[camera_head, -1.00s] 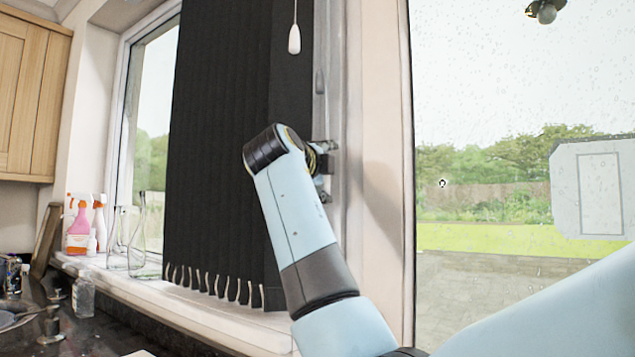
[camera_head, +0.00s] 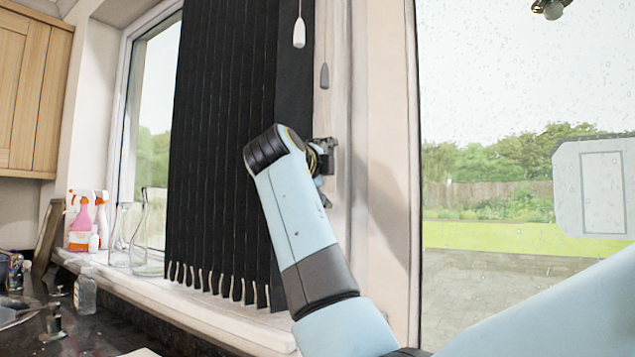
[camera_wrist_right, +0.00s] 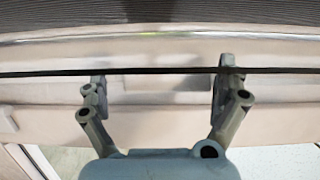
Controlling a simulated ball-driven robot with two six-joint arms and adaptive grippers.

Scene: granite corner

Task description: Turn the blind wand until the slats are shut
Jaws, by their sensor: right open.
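The blind has dark vertical slats (camera_head: 220,150) that hang side by side over the left window, with thin lighter lines between them. A white cord pull (camera_head: 299,32) and a smaller grey pull (camera_head: 324,76) hang at its right edge. I cannot tell whether either belongs to the wand. My right gripper (camera_head: 325,160) is beside the blind's right edge, partly hidden by my wrist. In the right wrist view it is open (camera_wrist_right: 160,78), and a thin dark rod (camera_wrist_right: 160,71), perhaps the wand, runs across both fingertips. Contact cannot be told. My left gripper is out of view.
A white sill (camera_head: 170,300) runs below the blind, with glass bottles (camera_head: 150,240) and spray bottles (camera_head: 85,220) at its left. A pale wall (camera_head: 375,200) stands right of the gripper, then a large wet window (camera_head: 520,100). A dark counter (camera_head: 110,325) lies below.

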